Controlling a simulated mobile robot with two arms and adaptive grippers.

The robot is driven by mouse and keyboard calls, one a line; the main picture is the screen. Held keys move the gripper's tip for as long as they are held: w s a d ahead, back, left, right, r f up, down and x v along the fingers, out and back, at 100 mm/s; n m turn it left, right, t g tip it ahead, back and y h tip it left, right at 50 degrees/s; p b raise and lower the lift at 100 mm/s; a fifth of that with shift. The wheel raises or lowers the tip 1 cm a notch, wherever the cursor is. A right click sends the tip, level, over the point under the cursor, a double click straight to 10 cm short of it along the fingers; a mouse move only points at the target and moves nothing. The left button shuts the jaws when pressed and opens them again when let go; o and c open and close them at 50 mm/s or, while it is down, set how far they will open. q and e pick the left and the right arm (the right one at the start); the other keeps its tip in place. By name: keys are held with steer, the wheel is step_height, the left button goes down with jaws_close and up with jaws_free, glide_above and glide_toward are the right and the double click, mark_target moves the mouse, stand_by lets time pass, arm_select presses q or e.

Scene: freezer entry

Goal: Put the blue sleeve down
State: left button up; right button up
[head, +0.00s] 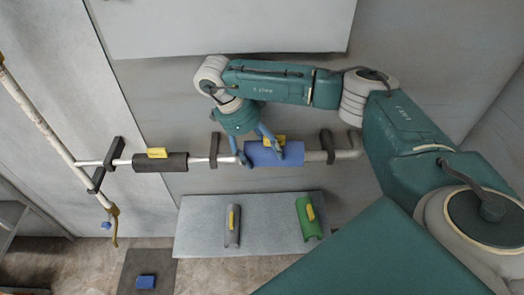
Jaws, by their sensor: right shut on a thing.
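The blue sleeve (290,154) has a yellow tag on its upper edge. It lies in line with the horizontal pipe (201,160), and covers the stretch beside the right-hand bracket. From this view I cannot tell whether it rests on the pipe or is just in front of it. My right gripper (261,156) reaches down from above and is shut on the blue sleeve, towards its left end. Part of the sleeve is hidden behind the fingers. My left gripper is not in view.
A black sleeve (177,163) with a yellow tag sits on the pipe at left. Dark brackets (327,146) hold the pipe. Below, a grey board (268,231) carries a grey sleeve (232,238) and a green sleeve (305,222), with bare room between.

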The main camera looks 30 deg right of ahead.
steer(key=shift+w+d, duration=0.5)
steer(key=shift+w, duration=0.35)
step_height(320, 180, down, 4)
steer(key=shift+r+p, duration=0.15)
steer(key=shift+p, duration=0.45)
steer(key=o, duration=1.3)
steer(key=shift+s, duration=0.1)
steer(key=shift+r, duration=0.1)
steer(key=shift+r, duration=0.1)
